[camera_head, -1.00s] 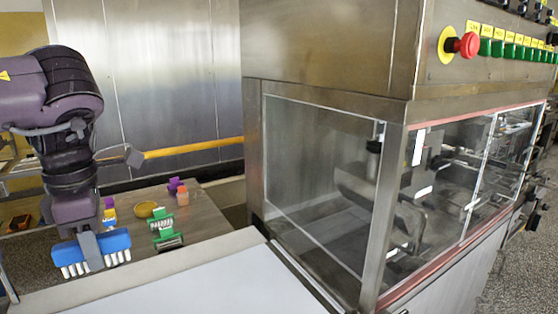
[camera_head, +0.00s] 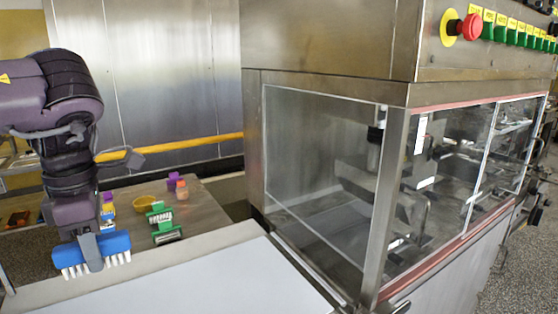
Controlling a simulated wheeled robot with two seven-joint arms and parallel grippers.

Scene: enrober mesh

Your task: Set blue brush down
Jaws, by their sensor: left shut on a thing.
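The blue brush (camera_head: 116,243) has a blue block and white bristles that point down. My left gripper (camera_head: 90,250) is shut on it at its middle and holds it upright at the lower left of the head view. The brush overlaps the near edge of the side table and the end of the white surface in the picture. I cannot tell whether the bristles touch anything. My right gripper is not in view.
A steel side table (camera_head: 204,212) holds green brushes (camera_head: 160,220), a yellow bowl (camera_head: 146,201), and purple-capped bottles (camera_head: 181,190). A white flat surface (camera_head: 220,285) lies in front, clear. A glazed machine (camera_head: 330,160) stands at the right, with a red button (camera_head: 467,27).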

